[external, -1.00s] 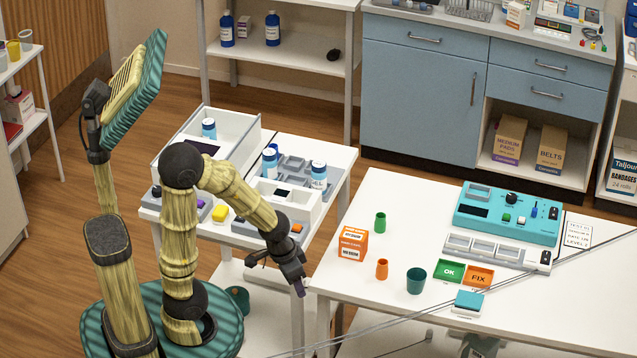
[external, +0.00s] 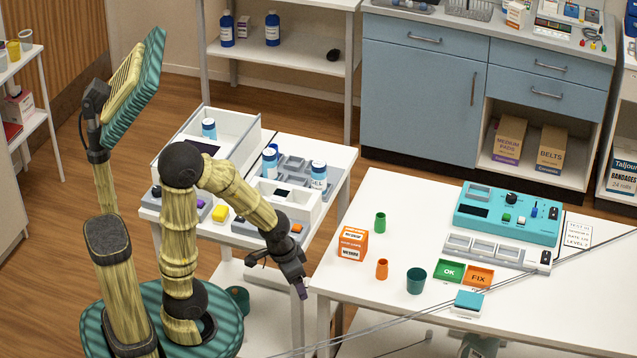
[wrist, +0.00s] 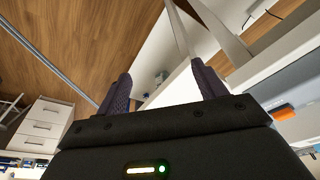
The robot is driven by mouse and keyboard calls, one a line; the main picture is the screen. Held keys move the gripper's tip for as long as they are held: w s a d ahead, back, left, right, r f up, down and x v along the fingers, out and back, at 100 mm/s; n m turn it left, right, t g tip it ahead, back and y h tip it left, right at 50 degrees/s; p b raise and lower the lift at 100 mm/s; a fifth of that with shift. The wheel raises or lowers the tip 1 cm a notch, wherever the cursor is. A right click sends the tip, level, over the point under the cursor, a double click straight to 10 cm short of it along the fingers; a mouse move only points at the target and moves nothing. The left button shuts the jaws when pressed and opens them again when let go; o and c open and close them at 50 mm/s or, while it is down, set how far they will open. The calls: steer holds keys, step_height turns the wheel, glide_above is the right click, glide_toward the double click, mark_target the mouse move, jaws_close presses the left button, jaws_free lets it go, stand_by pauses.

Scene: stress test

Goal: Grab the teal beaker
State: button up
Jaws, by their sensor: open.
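The teal beaker (external: 416,281) stands upright near the front left part of the right-hand white table (external: 390,328), in the external view. My gripper (external: 278,278) hangs over the gap between the two tables, left of the beaker and well apart from it. In the wrist view my gripper (wrist: 162,92) has its two dark fingers spread, with nothing between them. The beaker does not show in the wrist view.
Near the beaker stand a small orange cup (external: 382,269), a green cup (external: 380,222), an orange box (external: 352,243) and green OK (external: 449,271) and orange FIX (external: 479,277) trays. A teal device (external: 508,214) stands behind. Thin cables cross the table's front.

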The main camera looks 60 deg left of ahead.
stand_by(0.3)
steer(key=w+v, duration=0.1)
steer(key=v, duration=0.5)
steer(key=w+a+m+t+p, duration=0.1)
steer(key=w+a+m+t, duration=0.1)
steer(key=w, duration=0.5)
steer(key=w+a+m+t+p, duration=0.1)
steer(key=w+a+t+p, duration=0.15)
steer(key=w, duration=0.55)
steer(key=w+d+m+t+h+p, duration=0.3)
steer(key=w+d+m+h, duration=0.25)
steer(key=w+h, duration=0.3)
steer(key=shift+n, duration=0.25)
steer(key=f, duration=0.5)
steer(key=shift+s+d+f+b, duration=0.1)
steer(key=shift+s+d+b, duration=0.05)
steer(key=shift+s+b, duration=0.2)
steer(key=shift+w, duration=0.1)
